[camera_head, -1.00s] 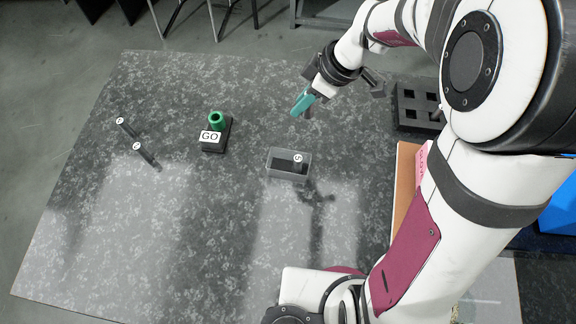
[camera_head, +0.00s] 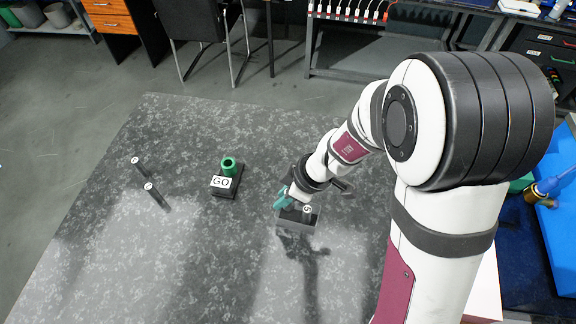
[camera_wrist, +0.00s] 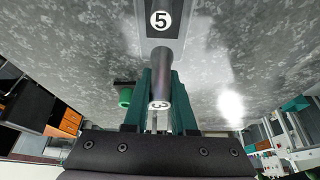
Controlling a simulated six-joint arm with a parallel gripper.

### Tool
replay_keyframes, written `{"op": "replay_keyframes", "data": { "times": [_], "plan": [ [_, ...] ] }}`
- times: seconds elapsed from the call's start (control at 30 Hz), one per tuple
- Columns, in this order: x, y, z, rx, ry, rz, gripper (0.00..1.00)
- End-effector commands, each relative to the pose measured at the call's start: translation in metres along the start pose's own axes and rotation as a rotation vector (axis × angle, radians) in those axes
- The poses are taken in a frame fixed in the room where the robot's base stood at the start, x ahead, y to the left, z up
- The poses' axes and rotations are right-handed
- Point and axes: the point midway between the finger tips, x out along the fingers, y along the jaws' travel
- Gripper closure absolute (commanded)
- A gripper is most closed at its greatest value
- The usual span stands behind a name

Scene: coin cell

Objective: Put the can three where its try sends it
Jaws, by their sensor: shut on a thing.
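My gripper (camera_head: 283,199) has teal fingers and is over the left back edge of a small grey tray (camera_head: 296,226). I cannot tell whether the held can touches the tray. A green ring-topped stand (camera_head: 228,165) bears a GO sign (camera_head: 221,182).
Two dark cans with white numbered ends, one farther (camera_head: 136,161) and one nearer (camera_head: 150,188), are at the left of the speckled table (camera_head: 110,240). Their numbers are hard to read. The front of the table is clear. My arm fills the right side.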

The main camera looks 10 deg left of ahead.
Motion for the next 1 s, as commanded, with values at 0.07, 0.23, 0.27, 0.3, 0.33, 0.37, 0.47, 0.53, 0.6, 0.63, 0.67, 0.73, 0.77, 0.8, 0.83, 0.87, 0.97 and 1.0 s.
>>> {"op": "replay_keyframes", "data": {
  "times": [0.07, 0.23, 0.27, 0.3, 0.33, 0.37, 0.47, 0.53, 0.6, 0.63, 0.67, 0.73, 0.77, 0.8, 0.83, 0.87, 0.97, 1.0],
  "plan": [
    [0.002, 0.000, 0.001, 0.000, 0.000, 0.000, 1.00],
    [0.002, 0.000, 0.001, -0.001, 0.000, 0.001, 1.00],
    [0.002, 0.000, 0.001, -0.001, 0.000, 0.001, 1.00],
    [0.003, 0.000, 0.002, 0.000, 0.000, 0.000, 1.00],
    [0.004, 0.000, 0.002, 0.000, 0.001, 0.001, 1.00],
    [0.005, 0.001, 0.002, 0.000, 0.001, 0.001, 1.00],
    [0.008, 0.001, 0.004, -0.001, 0.000, 0.001, 1.00],
    [0.010, 0.001, 0.004, -0.001, 0.000, 0.001, 1.00],
    [0.012, 0.000, 0.006, -0.001, 0.000, 0.000, 1.00],
    [0.012, 0.000, 0.006, 0.000, 0.000, 0.000, 1.00],
    [0.012, 0.000, 0.006, 0.000, 0.000, 0.001, 1.00],
    [0.012, 0.001, 0.006, -0.001, 0.001, 0.001, 0.72],
    [0.012, 0.001, 0.006, -0.001, 0.001, 0.001, 0.67],
    [0.012, 0.001, 0.006, -0.001, 0.001, 0.001, 0.59],
    [0.012, 0.001, 0.006, -0.001, 0.001, 0.001, 0.54],
    [0.012, 0.001, 0.006, -0.001, 0.001, 0.001, 0.49],
    [0.012, 0.001, 0.006, -0.001, 0.001, 0.001, 0.46],
    [0.012, 0.001, 0.006, -0.001, 0.001, 0.001, 0.46]
  ]
}}
